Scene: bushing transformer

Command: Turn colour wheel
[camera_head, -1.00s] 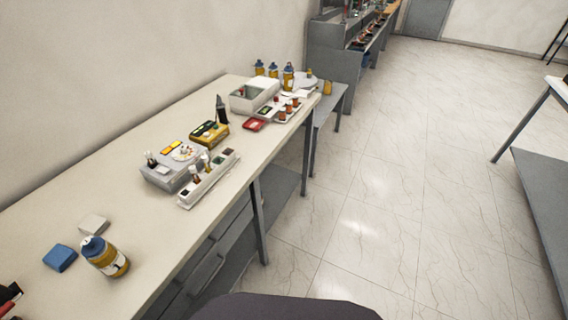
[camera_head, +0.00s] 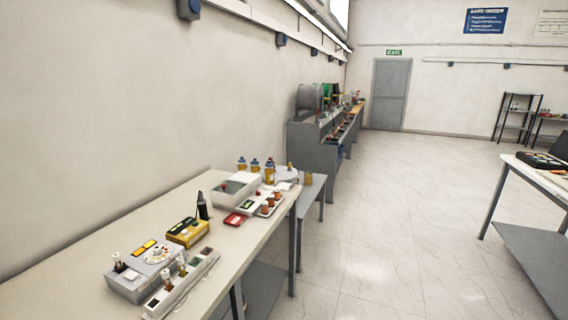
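A round pale colour wheel with small coloured spots (camera_head: 159,254) sits on top of a grey tester box (camera_head: 138,279) on the long bench at the left. The box also has an orange-yellow label and a small bottle or vial standing at its left end. A white rack (camera_head: 183,287) with small vials lies along the right side of the box. Neither of my grippers is in view.
The bench (camera_head: 70,262) runs along the left wall. A yellow meter (camera_head: 188,232), a black pointed bottle (camera_head: 202,207), a red box (camera_head: 235,219) and a grey-white case (camera_head: 236,188) stand beyond the box. The tiled floor (camera_head: 390,240) right of the bench is clear.

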